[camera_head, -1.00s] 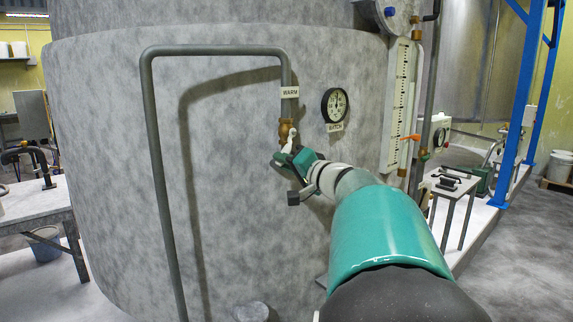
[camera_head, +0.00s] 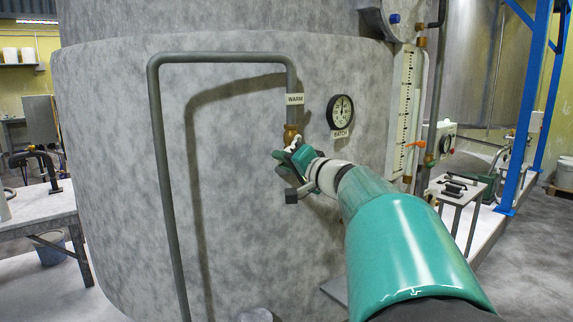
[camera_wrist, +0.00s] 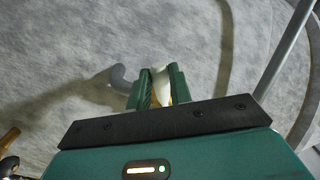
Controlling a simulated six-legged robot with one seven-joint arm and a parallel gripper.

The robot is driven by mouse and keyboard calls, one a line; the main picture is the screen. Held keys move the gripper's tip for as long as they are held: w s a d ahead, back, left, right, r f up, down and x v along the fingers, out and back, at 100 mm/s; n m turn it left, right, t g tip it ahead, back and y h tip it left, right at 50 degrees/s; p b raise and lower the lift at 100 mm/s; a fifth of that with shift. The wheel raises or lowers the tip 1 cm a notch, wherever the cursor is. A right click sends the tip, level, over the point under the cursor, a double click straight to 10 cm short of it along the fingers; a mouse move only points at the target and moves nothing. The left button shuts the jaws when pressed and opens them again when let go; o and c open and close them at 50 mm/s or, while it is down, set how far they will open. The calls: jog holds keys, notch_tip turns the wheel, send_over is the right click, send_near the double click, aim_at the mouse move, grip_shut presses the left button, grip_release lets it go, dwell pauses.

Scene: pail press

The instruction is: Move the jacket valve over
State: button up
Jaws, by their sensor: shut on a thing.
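The jacket valve has a brass body (camera_head: 291,134) on the grey pipe (camera_head: 292,75) under the WARM label (camera_head: 295,99), against the big grey vessel. Its pale lever (camera_head: 295,143) is mostly hidden by my gripper (camera_head: 288,153) in the head view. In the wrist view my gripper (camera_wrist: 159,88) has its green fingers close on both sides of the pale lever (camera_wrist: 160,82). My gripper is shut on the lever, just below the brass body.
A round BATCH gauge (camera_head: 340,111) sits right of the valve. A sight glass with a scale (camera_head: 402,110) stands farther right. A grey table (camera_head: 40,207) is at the left and a small stand (camera_head: 455,190) at the right.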

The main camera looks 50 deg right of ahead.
jog(key=shift+w+a+r, duration=0.1)
jog(key=shift+a+r, duration=0.3)
jog(key=shift+r, duration=0.4)
jog(key=shift+o, duration=0.3)
jog(key=shift+a+r, duration=0.1)
jog(key=shift+r, duration=1.15)
jog(key=o, duration=0.8)
jog(key=shift+o, duration=0.2)
jog(key=shift+f, duration=0.1)
